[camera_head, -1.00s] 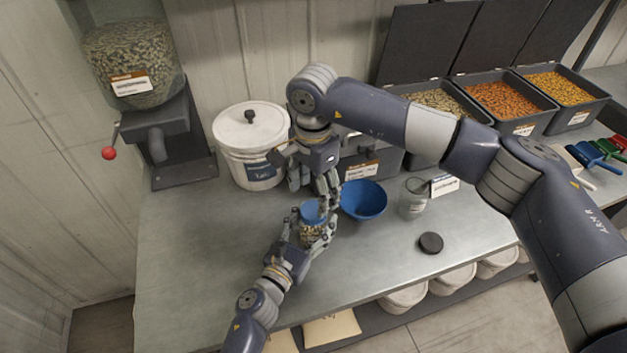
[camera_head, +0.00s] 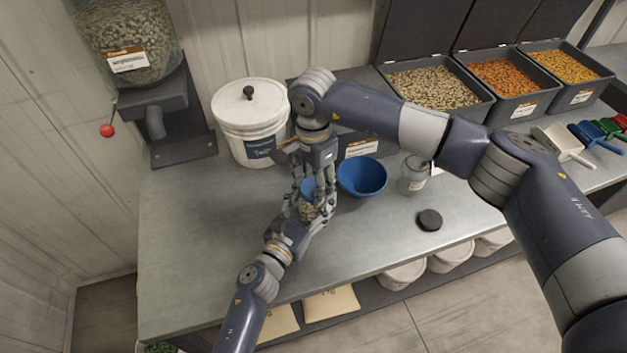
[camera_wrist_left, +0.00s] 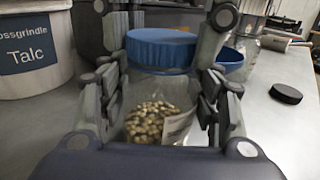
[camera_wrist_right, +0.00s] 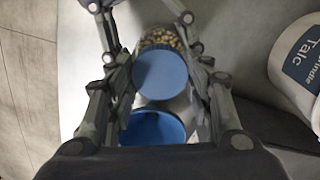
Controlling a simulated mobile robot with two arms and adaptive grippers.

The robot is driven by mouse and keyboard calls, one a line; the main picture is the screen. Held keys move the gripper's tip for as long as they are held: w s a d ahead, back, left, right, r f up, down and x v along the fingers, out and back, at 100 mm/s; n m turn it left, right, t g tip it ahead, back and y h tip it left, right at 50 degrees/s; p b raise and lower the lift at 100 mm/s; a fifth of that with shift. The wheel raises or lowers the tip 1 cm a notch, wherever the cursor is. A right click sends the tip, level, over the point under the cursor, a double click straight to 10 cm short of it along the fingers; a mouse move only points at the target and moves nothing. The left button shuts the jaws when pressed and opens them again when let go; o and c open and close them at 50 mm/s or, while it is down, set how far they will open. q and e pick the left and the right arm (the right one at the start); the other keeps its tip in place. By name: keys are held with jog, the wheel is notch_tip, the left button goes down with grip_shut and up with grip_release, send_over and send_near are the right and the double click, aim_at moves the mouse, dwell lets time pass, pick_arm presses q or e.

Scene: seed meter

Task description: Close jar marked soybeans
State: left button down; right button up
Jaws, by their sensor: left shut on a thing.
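A clear jar (camera_wrist_left: 152,118) of pale beige seeds stands on the bench, also seen in the head view (camera_head: 307,212). Its label (camera_wrist_left: 178,126) is too blurred to read. A blue lid (camera_wrist_left: 160,48) sits over the jar's mouth; I cannot tell how tightly. In the right wrist view the lid (camera_wrist_right: 161,75) is seen from above. My left gripper (camera_head: 318,212) is shut around the jar's body. My right gripper (camera_head: 312,193) points down from above, its open fingers on either side of the lid with little clearance.
A blue bowl (camera_head: 362,180) stands close right of the jar. Beyond it are an open glass jar (camera_head: 412,176) and a black lid (camera_head: 429,220). A white talc bucket (camera_head: 248,128) stands behind left. Seed bins (camera_head: 436,88) line the back. The bench's front left is clear.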

jog(key=m, duration=1.7)
jog(key=shift+f, duration=0.1)
jog(key=m, duration=0.5)
jog(key=o, duration=1.1)
jog(key=shift+o, duration=0.2)
